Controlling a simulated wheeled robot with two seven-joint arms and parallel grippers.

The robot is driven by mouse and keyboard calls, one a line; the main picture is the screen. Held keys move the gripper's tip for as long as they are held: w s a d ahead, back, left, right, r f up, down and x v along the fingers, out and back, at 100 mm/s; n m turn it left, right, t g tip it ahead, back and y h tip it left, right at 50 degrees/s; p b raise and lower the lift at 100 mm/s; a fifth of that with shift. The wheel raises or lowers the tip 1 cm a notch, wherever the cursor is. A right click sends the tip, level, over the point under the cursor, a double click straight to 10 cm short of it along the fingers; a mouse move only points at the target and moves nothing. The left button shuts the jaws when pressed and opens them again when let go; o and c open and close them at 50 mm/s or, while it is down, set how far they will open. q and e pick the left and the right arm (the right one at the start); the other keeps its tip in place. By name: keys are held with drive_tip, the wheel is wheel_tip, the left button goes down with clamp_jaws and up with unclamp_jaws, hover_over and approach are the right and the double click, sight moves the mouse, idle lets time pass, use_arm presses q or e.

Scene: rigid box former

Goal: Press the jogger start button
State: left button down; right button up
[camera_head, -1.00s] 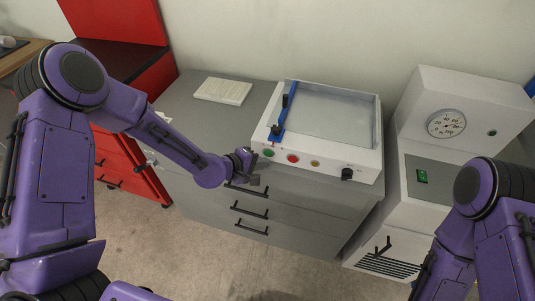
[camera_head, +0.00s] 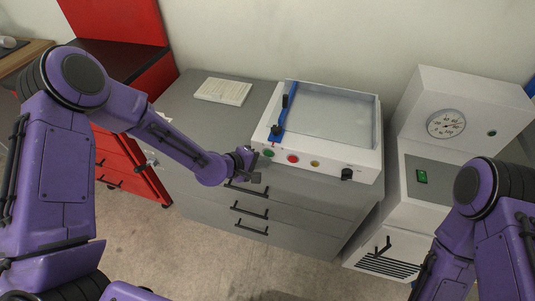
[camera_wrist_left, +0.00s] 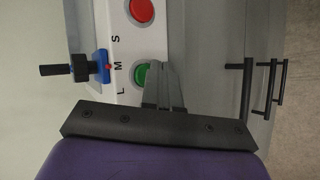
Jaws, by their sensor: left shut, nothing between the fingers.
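The jogger (camera_head: 360,158) is a white box with a shallow recessed tray, standing on the grey cabinet. Its front panel has a green button (camera_head: 268,153), a red button (camera_head: 293,158), a yellow button (camera_head: 314,163) and a black knob (camera_head: 346,174). My left gripper (camera_head: 256,176) is shut and empty at the panel's front left, beside the green button. In the left wrist view, the shut fingers (camera_wrist_left: 163,82) partly cover the green button (camera_wrist_left: 140,73); I cannot tell whether they touch it. The red button (camera_wrist_left: 142,11) is clear of them. My right gripper is out of view.
A blue bar with black knobs (camera_head: 280,122) lies along the jogger's left side. A paper stack (camera_head: 223,91) lies on the grey cabinet (camera_head: 192,113). A white machine with a dial (camera_head: 446,124) stands at right, red drawers (camera_head: 125,165) at left.

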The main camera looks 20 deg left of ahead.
use_arm(q)
drive_tip(key=shift+w, duration=0.5)
idle(0.7)
drive_tip(key=shift+s, duration=0.85)
drive_tip(key=shift+p, duration=0.35)
drive_tip(key=s+p, duration=0.1)
drive_tip(key=s, duration=0.4)
drive_tip(key=shift+a, duration=0.1)
idle(0.4)
